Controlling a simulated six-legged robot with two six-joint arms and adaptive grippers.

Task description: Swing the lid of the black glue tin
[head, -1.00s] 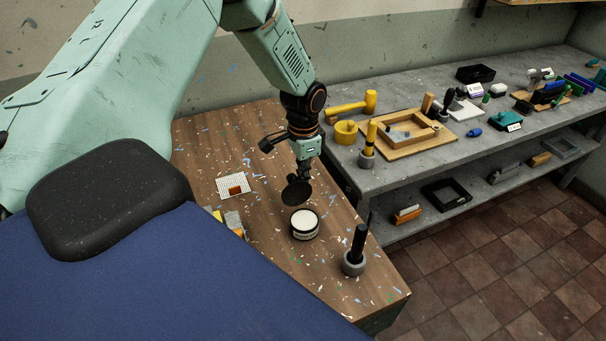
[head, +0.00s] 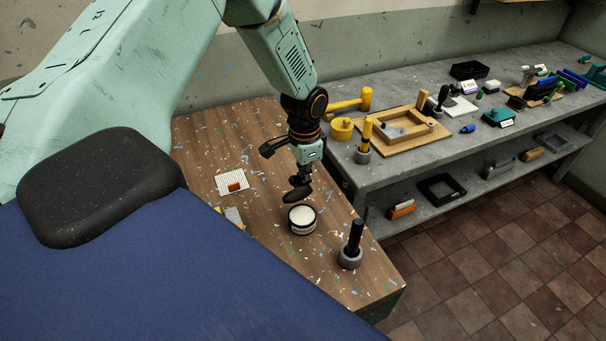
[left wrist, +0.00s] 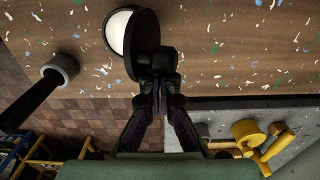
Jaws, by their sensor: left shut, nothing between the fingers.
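The black glue tin (head: 302,227) stands upright on the wooden bench, with its pale round top showing. Its round black lid (head: 297,195) is raised at the tin's far side and looks nearly edge-on in the head view. In the left wrist view the lid (left wrist: 145,38) partly covers the pale top (left wrist: 119,32). My left gripper (head: 302,180) is just behind and above the lid, shut and empty. In the left wrist view its fingertips (left wrist: 159,82) are close to the dark block at the lid's edge; contact is unclear. My right gripper is out of view.
A grey holder with a black handle (head: 351,255) stands right of the tin. A white grid pad (head: 232,181) and small pieces lie to the left. A grey bench (head: 420,150) carrying tools is behind, at right.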

